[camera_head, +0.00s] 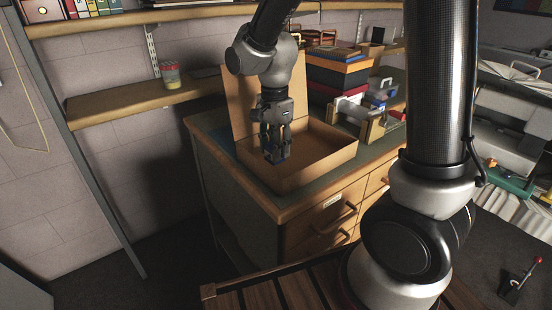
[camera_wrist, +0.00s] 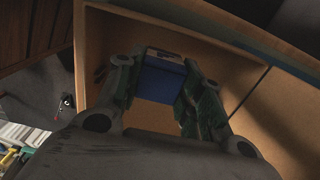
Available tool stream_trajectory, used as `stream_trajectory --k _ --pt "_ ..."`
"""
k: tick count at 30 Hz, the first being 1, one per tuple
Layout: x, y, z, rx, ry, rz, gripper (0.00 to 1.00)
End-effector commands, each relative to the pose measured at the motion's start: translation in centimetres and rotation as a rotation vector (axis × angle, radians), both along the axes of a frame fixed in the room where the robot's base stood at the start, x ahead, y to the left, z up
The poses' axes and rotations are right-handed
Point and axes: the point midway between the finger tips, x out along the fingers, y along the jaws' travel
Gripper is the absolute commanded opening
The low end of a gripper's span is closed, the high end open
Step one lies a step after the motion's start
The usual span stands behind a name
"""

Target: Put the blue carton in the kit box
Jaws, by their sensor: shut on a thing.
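The kit box (camera_head: 318,162) is a shallow open tan box with its lid raised at the back, standing on the cabinet top. Its tan floor and wall also show in the wrist view (camera_wrist: 115,30). My gripper (camera_head: 277,152) points down over the left part of the box. In the wrist view, its fingers (camera_wrist: 158,92) are shut on the blue carton (camera_wrist: 160,82), one on each side. In the head view the carton is small, dark and mostly hidden by the fingers.
A wooden cabinet (camera_head: 322,215) with drawers bears the box. Stacked dark and orange boxes (camera_head: 338,75) and a tool-like item (camera_head: 372,115) stand behind and right of it. A shelf (camera_head: 140,100) with a small jar (camera_head: 171,74) is at left. The box's right part looks empty.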

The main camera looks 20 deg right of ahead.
Motion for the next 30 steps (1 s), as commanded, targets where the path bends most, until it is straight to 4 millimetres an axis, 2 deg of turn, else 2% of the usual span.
stream_trajectory --k 8,20,21,24,30 --pt "0.0 0.0 -3.7 -0.001 0.002 0.001 0.13" --pt "0.0 0.0 -4.2 0.000 0.001 0.001 0.13" --pt "0.0 0.0 -4.2 0.000 0.000 0.001 0.42" --pt "0.0 0.0 -4.2 0.000 0.000 0.001 0.58" --pt "0.0 0.0 -4.2 0.000 0.000 0.001 0.58"
